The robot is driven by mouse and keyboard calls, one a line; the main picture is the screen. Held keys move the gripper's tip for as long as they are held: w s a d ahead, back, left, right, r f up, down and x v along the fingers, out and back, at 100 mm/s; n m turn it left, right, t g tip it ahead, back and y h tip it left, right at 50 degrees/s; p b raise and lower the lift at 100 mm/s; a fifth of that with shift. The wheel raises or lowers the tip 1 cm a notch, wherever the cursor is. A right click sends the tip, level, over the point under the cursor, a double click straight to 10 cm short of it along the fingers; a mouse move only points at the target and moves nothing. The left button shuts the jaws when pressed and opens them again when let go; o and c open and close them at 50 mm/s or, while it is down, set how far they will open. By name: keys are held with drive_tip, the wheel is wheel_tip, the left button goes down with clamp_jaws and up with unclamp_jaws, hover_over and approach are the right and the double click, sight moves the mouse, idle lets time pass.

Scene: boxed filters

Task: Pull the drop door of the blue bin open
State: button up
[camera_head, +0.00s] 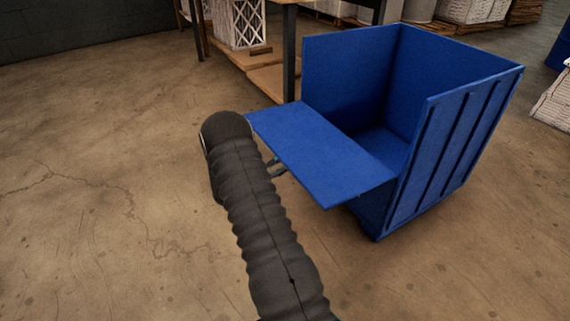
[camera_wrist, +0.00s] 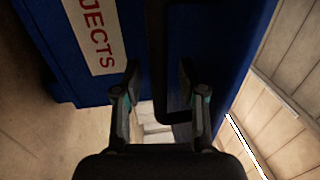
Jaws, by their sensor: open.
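The blue bin (camera_head: 450,130) stands on the floor at the right in the head view. Its drop door (camera_head: 320,150) is swung down and out, lying close to level, and the bin's inside shows above it. In the wrist view the blue door face (camera_wrist: 215,35) carries a white label (camera_wrist: 97,35) with red letters reading "JECTS". A dark handle (camera_wrist: 156,50) runs between the fingers of my gripper (camera_wrist: 160,68), which are apart on either side of it. Contact cannot be told. In the head view my arm hides most of the gripper, beside the door's outer edge.
A table with a wooden lower shelf (camera_head: 268,78) stands behind the bin's left side, its dark leg (camera_head: 290,55) close to the door. White crates (camera_head: 238,22) and other goods line the back. The concrete floor (camera_head: 90,170) at the left is clear.

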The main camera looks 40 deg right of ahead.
sight(285, 149)
drive_tip(key=shift+d, duration=0.3)
clamp_jaws()
drive_tip(key=shift+r, duration=0.1)
drive_tip(key=shift+y, duration=0.6)
wheel_tip(285, 149, up, 5)
drive_tip(key=p, duration=0.6)
drive_tip(key=shift+a, duration=0.1)
